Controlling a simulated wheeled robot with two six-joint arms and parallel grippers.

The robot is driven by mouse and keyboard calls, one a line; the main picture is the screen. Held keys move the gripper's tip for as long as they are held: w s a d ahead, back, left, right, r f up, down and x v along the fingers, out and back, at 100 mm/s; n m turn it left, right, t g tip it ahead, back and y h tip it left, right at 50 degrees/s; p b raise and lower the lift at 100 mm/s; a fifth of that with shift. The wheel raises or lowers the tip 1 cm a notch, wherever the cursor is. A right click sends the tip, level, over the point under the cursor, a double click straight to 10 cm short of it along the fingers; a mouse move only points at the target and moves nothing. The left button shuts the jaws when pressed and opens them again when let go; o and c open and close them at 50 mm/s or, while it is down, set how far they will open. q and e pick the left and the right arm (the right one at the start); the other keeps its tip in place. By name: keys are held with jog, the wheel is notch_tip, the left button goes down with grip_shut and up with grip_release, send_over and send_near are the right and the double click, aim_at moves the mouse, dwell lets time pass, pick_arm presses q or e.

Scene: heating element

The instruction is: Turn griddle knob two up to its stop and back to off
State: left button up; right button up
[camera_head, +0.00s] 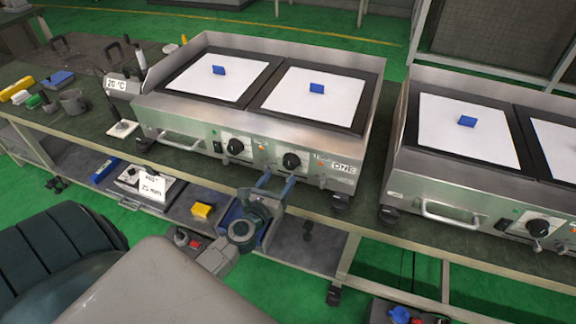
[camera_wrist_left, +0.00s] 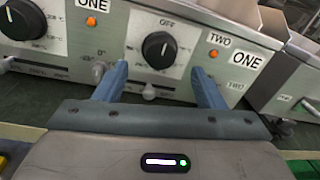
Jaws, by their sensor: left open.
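Griddle knob two (camera_head: 291,160) is a round black knob on the front panel of the griddle marked ONE (camera_head: 250,95). In the left wrist view the knob (camera_wrist_left: 158,50) sits below the word OFF, beside an orange lamp and a label TWO. Its exact pointer angle is hard to read. My left gripper (camera_head: 276,181) is open in front of the panel, just below the knob. In the left wrist view its two blue fingers (camera_wrist_left: 160,78) stand either side of and below the knob, with nothing between them. My right gripper is not in view.
Knob one (camera_head: 235,146) is to the left on the same panel. A second griddle (camera_head: 460,200) stands at the right. White sheets with blue blocks lie on the plates. A lower shelf (camera_head: 300,240) with a yellow block (camera_head: 202,211) is under the bench.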

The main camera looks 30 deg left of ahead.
aim_at(288, 165)
pick_arm(q)
jog(key=w, duration=0.4)
jog(key=w+a, duration=0.1)
jog(key=w, duration=0.1)
jog(key=shift+w+p, duration=0.1)
jog(key=shift+p, duration=0.2)
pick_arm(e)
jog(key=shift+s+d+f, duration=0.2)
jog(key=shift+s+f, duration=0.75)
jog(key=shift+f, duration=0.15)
pick_arm(q)
jog(key=shift+c, duration=0.2)
jog(key=c, duration=0.9)
